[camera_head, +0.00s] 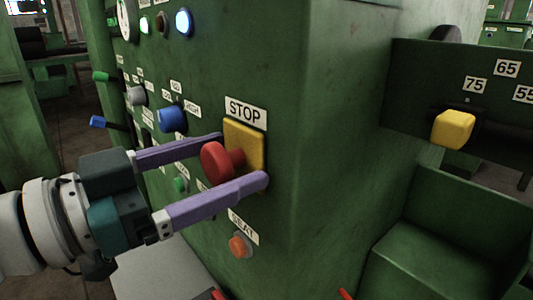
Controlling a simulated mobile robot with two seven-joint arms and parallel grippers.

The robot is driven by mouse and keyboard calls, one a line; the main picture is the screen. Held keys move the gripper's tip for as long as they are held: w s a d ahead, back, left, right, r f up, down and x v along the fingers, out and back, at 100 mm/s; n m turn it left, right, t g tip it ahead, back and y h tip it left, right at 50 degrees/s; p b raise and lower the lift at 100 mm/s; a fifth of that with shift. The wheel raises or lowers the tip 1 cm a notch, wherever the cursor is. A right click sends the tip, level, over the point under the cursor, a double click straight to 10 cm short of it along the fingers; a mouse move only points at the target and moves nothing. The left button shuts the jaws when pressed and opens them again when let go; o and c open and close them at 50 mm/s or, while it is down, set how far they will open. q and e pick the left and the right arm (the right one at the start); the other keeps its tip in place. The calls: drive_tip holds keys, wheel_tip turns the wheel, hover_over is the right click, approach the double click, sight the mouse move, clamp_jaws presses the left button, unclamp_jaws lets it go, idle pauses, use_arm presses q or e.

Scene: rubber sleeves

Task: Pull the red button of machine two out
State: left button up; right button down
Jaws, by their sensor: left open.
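The red button (215,161) is a mushroom-shaped knob on a yellow plate (244,146) below the STOP label, on the green machine's panel (275,190). My left gripper (243,159) comes in from the left with its two purple fingers apart. One finger passes above and behind the red button, the other passes below and in front of it. The button's head lies between the fingers; I cannot tell whether either finger touches it. The fingertips reach close to the yellow plate. My right gripper is not in view.
A blue knob (172,119), a grey knob (136,96) and a small green button (181,185) sit left of the STOP plate. An orange button (240,245) is below. A yellow knob (453,128) is on the right-hand panel. Lit lamps are above.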

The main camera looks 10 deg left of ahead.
use_arm(q)
drive_tip(key=shift+c, duration=0.2)
clamp_jaws()
idle(0.4)
